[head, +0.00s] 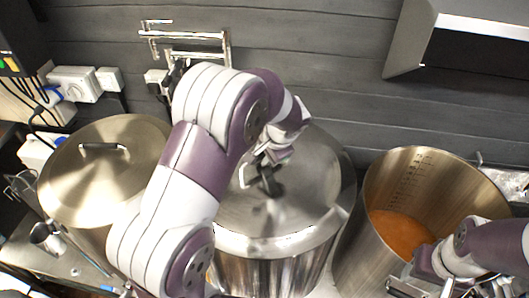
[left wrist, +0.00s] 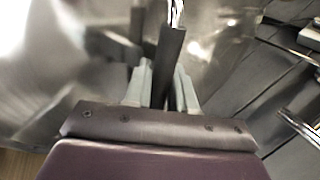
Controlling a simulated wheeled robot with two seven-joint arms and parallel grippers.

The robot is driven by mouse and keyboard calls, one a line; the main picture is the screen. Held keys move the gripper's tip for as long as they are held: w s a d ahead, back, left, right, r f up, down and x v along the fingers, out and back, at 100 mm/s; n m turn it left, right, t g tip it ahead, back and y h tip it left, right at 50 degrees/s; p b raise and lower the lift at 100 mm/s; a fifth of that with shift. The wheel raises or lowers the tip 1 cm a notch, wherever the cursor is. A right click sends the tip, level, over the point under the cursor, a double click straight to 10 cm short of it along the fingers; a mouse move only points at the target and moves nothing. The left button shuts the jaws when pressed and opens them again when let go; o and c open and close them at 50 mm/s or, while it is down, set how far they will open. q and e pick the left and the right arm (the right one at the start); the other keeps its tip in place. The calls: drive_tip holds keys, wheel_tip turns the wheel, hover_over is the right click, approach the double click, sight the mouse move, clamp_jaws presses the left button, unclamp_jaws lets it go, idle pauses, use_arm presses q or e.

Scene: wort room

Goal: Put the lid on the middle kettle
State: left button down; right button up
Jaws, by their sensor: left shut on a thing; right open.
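The middle kettle (head: 258,272) is a shiny steel pot in the centre of the head view. The round steel lid (head: 318,190) lies over its top, covering the mouth; I cannot tell whether its rim is fully seated. My left gripper (head: 264,180) is over the lid, shut on its handle. In the left wrist view, the two pale fingers (left wrist: 160,88) close on a dark bar (left wrist: 170,58), the lid's handle. My left arm hides the lid's left part. My right gripper (head: 408,284) is open at the lower right, beside the right kettle, partly cut off.
The left kettle (head: 85,182) has a lid with a bar handle. The right kettle (head: 372,232) is uncovered and holds orange-brown liquid. A steel pipe fitting (head: 188,36) is on the dark wall behind. A grey hood (head: 411,42) juts out at the upper right.

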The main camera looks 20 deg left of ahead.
use_arm(q)
drive_tip(key=shift+w+r, duration=0.15)
drive_tip(key=c, duration=0.9)
unclamp_jaws()
drive_tip(key=shift+o, duration=0.2)
drive_tip(key=shift+s, duration=0.2)
drive_tip(key=shift+s, duration=0.1)
drive_tip(key=shift+d+r, duration=0.1)
drive_tip(key=b+v, duration=0.2)
drive_tip(key=v, duration=0.4)
drive_tip(key=shift+d, duration=0.1)
drive_tip(key=p+v, duration=0.3)
drive_tip(key=v, duration=0.3)
drive_tip(key=shift+r, duration=0.15)
